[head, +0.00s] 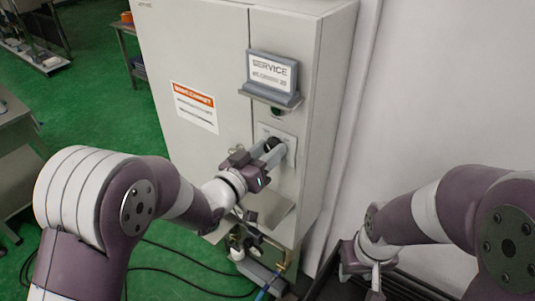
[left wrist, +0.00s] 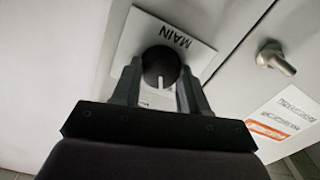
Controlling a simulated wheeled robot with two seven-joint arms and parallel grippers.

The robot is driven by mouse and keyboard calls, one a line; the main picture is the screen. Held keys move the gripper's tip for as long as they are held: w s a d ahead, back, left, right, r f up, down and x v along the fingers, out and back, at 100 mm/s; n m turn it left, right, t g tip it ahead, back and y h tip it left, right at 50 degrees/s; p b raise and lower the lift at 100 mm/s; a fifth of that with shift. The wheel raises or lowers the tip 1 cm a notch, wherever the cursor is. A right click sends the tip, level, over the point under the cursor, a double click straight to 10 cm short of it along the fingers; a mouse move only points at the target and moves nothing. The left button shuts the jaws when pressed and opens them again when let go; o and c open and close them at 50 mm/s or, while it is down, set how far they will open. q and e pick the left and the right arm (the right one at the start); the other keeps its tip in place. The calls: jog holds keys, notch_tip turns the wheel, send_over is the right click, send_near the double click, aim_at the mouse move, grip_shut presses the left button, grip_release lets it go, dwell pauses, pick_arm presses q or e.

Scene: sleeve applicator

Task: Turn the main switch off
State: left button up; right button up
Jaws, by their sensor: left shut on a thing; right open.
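The main switch is a round black knob (left wrist: 161,62) with a white pointer line, on a white plate (left wrist: 200,52) printed MAIN. In the left wrist view, the pointer line runs toward the lower edge of the picture. In the head view the knob (head: 272,143) is partly hidden by my left gripper (head: 275,150). My left gripper, also in the left wrist view (left wrist: 160,72), is shut on the knob, one finger on each side. My right gripper (head: 362,272) is open and empty at the lower right, away from the cabinet.
The switch is on a tall grey cabinet (head: 195,45). A SERVICE sign (head: 271,75) sits on a small ledge above it. A metal latch handle (left wrist: 275,58) and an orange-headed notice (head: 194,107) are nearby. Cables lie on the green floor below; a white wall stands at right.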

pick_arm(q)
jog(key=shift+r+n, duration=0.25)
jog(key=shift+n, duration=1.25)
jog(key=shift+w, duration=0.1)
jog(key=o, duration=1.1)
jog(key=shift+a, duration=0.1)
jog(key=shift+c, duration=0.2)
jog(key=shift+f, duration=0.1)
jog(key=shift+a, duration=0.1)
jog(key=shift+s+a+f+b, duration=0.1)
jog(key=shift+s+a+b, duration=0.05)
jog(key=shift+s+b, duration=0.25)
jog(key=b+v, duration=0.2)
jog(key=v, duration=1)
